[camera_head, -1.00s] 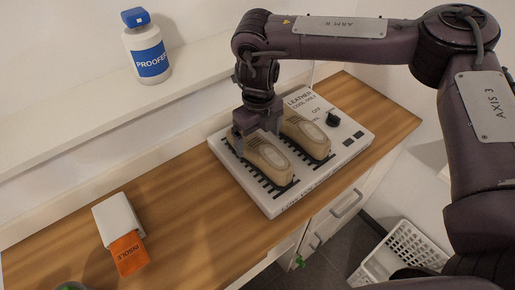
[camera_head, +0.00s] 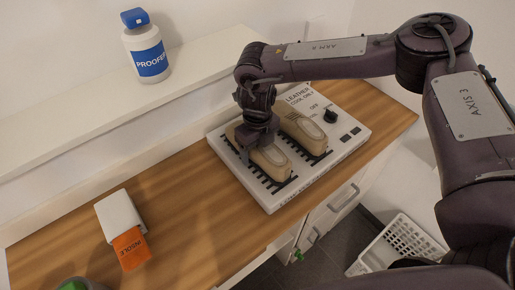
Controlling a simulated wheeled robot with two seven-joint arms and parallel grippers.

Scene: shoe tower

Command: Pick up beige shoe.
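Two beige shoes stand side by side, soles of their upper openings facing up, on a white dryer panel (camera_head: 222,158) with black slots. The left beige shoe (camera_head: 272,162) is partly hidden by my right gripper (camera_head: 248,150), which is down over its rear part. The fingers are mostly hidden, so I cannot tell whether they close on it. The right beige shoe (camera_head: 306,134) stands just beside it, its rear end partly behind the gripper and wrist. My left gripper is not in view.
A white box with an orange insole packet (camera_head: 130,248) lies at the left of the wooden counter (camera_head: 190,215). A white proofer bottle (camera_head: 146,52) stands on the ledge. A white basket (camera_head: 398,245) is on the floor at lower right.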

